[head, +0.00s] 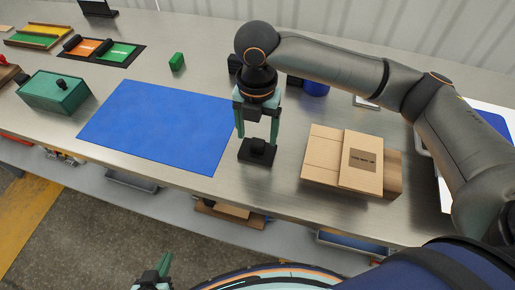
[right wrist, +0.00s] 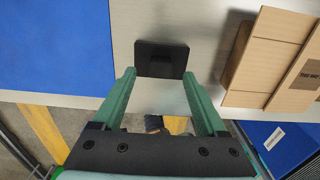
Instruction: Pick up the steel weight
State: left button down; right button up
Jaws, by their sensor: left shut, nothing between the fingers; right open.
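The steel weight (head: 257,156) looks like a dark flat block with a raised knob, standing on the steel table near its front edge. It also shows in the right wrist view (right wrist: 161,52), between and just beyond the fingertips. My right gripper (head: 257,140) is open and points down over the weight, with one finger on each side of the knob. Whether the fingers touch it I cannot tell. My left gripper (head: 163,264) is shut and empty, low at the bottom of the head view, away from the table.
A blue mat (head: 155,122) lies left of the weight. Cardboard boxes (head: 335,172) stand close on its right. A teal box (head: 52,92), a green block (head: 177,61) and a dark tray of coloured cards (head: 98,64) are farther left. A blue round container (head: 316,88) is behind the boxes.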

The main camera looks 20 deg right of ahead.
aim_at(257, 141)
jog(key=shift+f, duration=1.6)
jog(key=shift+c, duration=0.2)
grip_shut()
